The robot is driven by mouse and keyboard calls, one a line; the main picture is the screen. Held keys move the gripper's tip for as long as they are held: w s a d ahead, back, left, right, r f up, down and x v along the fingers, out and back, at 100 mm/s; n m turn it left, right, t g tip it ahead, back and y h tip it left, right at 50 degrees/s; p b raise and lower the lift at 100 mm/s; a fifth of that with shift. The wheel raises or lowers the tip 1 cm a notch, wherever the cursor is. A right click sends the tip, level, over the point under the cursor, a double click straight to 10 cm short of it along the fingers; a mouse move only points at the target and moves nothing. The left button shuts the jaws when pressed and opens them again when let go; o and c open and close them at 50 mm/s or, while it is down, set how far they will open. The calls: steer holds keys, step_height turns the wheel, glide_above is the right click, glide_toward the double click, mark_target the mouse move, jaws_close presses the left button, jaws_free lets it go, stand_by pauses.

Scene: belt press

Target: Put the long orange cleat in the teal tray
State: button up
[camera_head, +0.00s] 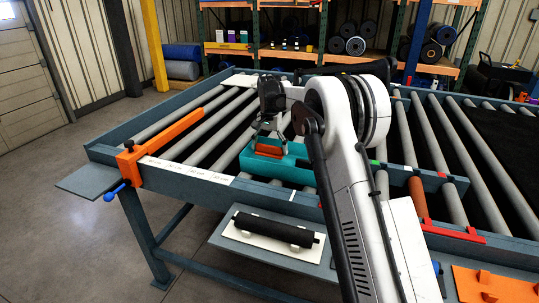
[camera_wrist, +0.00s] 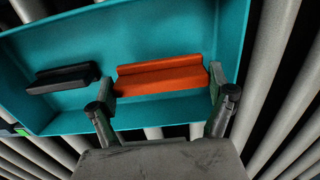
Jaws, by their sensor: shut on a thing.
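The long orange cleat (camera_wrist: 160,76) is between the two fingers of my gripper (camera_wrist: 161,95) in the wrist view, and the gripper is shut on it by its ends. The cleat is within the walls of the teal tray (camera_wrist: 232,40); I cannot tell whether it touches the tray floor. A dark cleat (camera_wrist: 62,78) lies in the tray to its left, apart from it. In the head view my gripper (camera_head: 268,138) points down over the tray (camera_head: 290,170), with the orange cleat (camera_head: 268,151) showing below the fingers. My arm hides the tray's right part.
The tray stands on the roller bed near its front rail. An orange bar (camera_head: 160,135) with a blue handle is at the left rail. A black roller (camera_head: 273,230) rests in a white holder on a lower shelf. An orange plate (camera_head: 495,285) is at the bottom right.

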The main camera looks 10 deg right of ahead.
mark_target(269, 153)
steer(key=shift+f, duration=1.55)
steer(key=shift+f, duration=0.2)
steer(key=o, duration=1)
steer(key=shift+r, duration=0.15)
